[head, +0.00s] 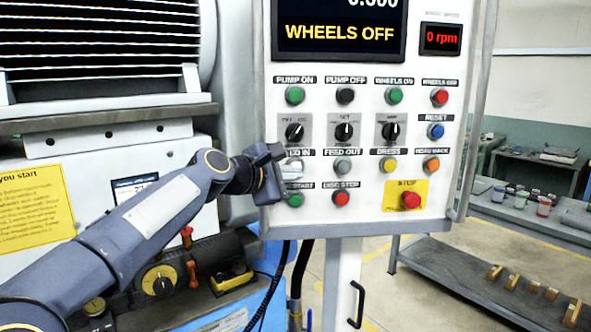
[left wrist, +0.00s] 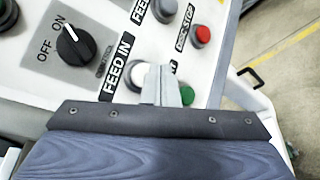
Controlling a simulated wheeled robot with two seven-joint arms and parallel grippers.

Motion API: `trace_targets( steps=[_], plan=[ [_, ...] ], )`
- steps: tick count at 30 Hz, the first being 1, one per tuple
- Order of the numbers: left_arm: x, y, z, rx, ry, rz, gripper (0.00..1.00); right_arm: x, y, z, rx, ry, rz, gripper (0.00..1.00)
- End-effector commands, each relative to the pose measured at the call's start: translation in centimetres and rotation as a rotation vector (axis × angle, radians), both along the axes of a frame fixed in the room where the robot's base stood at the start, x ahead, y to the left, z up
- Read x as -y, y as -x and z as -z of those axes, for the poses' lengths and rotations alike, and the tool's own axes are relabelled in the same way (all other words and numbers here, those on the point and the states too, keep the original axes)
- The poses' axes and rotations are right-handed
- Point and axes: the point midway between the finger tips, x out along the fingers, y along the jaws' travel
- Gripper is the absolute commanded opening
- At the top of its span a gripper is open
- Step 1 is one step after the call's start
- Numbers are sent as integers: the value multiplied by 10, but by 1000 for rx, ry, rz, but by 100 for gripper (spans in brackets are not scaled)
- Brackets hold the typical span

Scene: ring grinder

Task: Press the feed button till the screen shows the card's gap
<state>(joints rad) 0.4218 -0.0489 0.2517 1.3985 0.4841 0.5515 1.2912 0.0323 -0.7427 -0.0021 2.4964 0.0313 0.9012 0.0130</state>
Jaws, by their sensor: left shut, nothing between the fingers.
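The FEED IN button shows in the left wrist view as a white round button (left wrist: 137,78) beside its FEED IN label (left wrist: 117,62). My left gripper (head: 291,167) is shut and empty, in front of that button in the head view and covering part of its label. In the left wrist view the closed fingertips (left wrist: 167,80) overlap the button's right side; I cannot tell whether they touch it. The screen (head: 339,32) reads WHEELS OFF in yellow, with a white number cut off at the top, its lower part looking like 0.000. No card with a readable gap shows. My right gripper is out of view.
FEED OUT (head: 342,166) is right of the gripper, and a green start button (head: 295,200) is just below. The red STOP button (head: 410,200) is lower right. A yellow notice (head: 35,212) is partly cut off at left. A shelf (head: 480,285) holds small blocks.

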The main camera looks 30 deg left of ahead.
Motion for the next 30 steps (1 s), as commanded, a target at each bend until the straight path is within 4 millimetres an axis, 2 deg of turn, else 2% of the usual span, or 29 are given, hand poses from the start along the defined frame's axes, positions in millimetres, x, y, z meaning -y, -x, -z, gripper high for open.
trace_targets(
  steps=[30],
  plan=[
    [-7,-9,-1,2,0,-3,0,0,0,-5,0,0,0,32]
  ],
)
